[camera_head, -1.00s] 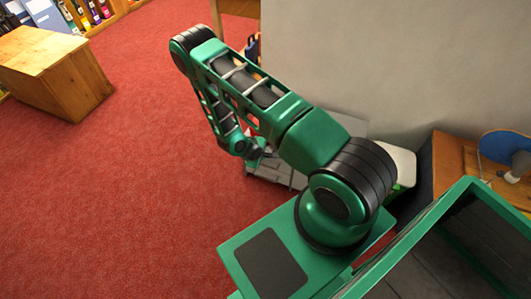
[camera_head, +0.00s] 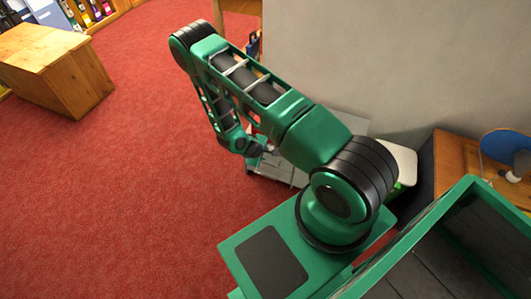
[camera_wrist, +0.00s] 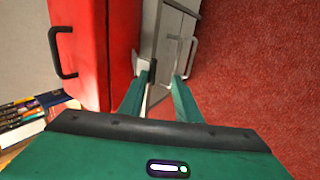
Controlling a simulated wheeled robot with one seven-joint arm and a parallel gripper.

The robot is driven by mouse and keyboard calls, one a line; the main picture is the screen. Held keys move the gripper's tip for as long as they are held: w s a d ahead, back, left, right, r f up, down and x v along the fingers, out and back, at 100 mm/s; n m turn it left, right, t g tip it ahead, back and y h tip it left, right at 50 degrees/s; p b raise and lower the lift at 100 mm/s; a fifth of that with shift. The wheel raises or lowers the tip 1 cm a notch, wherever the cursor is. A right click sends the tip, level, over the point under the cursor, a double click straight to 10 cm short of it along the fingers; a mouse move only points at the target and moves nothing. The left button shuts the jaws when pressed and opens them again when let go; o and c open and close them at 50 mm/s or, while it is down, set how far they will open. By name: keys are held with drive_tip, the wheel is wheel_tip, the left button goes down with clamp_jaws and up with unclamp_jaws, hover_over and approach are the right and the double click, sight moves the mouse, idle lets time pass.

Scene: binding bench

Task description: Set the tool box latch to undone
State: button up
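The red tool box (camera_wrist: 83,35) fills the upper left of the wrist view, with a black handle (camera_wrist: 62,52) on its side. A small pale piece, perhaps the latch (camera_wrist: 137,62), shows at its right edge; whether it is done up or undone I cannot tell. My gripper (camera_wrist: 163,78) is open, with its two green fingers apart and nothing clearly held between them. The left fingertip is close beside the pale piece; contact is unclear. In the head view my arm hides most of the tool box and my gripper.
Several books (camera_wrist: 22,118) lie at lower left in the wrist view. A wooden chest (camera_head: 60,68) stands far left, and a pale wall (camera_head: 400,60) rises behind my arm.

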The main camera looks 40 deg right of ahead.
drive_tip(key=v, duration=1)
drive_tip(key=s+d+r+m+g, duration=0.1)
drive_tip(key=s+d+r+m, duration=0.15)
drive_tip(key=r, duration=0.65)
drive_tip(key=s+d+r+m+g, duration=0.1)
drive_tip(key=d+r+m, duration=0.2)
drive_tip(key=r, duration=0.5)
drive_tip(key=s+d+r+m+g, duration=0.1)
drive_tip(key=d+r+m, duration=0.15)
drive_tip(key=r, duration=0.65)
drive_tip(key=s+a+r+m+y, duration=0.3)
drive_tip(key=s+r+m+y, duration=0.2)
drive_tip(key=s+r, duration=1.4)
drive_tip(key=s, duration=0.3)
drive_tip(key=shift+a+r+g+y, duration=0.2)
drive_tip(key=shift+g+y, duration=0.1)
drive_tip(key=shift+y, duration=0.1)
